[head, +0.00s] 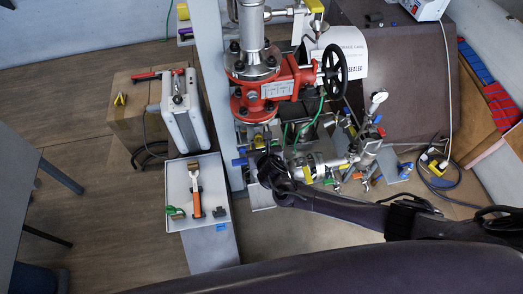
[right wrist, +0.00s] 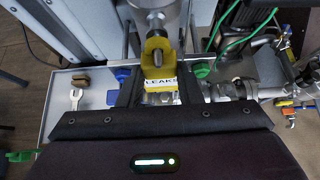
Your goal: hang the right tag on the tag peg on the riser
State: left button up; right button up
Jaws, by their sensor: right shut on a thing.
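My right gripper (head: 270,165) reaches in from the right, just below the red valve body (head: 265,88). In the right wrist view its two dark fingers (right wrist: 160,92) are shut on a yellow tag (right wrist: 157,52) with a white label reading "LEAKS". A small yellow patch, likely this tag, shows beyond the gripper in the head view (head: 259,142). The grey riser pipe (right wrist: 160,14) stands right behind the tag. A rounded metal end (right wrist: 157,42) shows at the tag's upper part; I cannot tell whether it is the peg passing through the tag. My left gripper is not in view.
A black handwheel (head: 334,66) sits on the valve's right. Small pipework with a gauge (head: 378,98) crowds the space right of my gripper. A grey tray (head: 180,163) with tools stands to the left, below a white case (head: 184,122). Green cables hang near the pipes.

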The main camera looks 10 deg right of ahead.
jog(key=shift+w, duration=0.4)
jog(key=o, duration=1)
jog(key=shift+o, duration=0.2)
jog(key=v, duration=0.7)
jog(key=shift+s+r, duration=0.2)
jog(key=shift+s, duration=0.1)
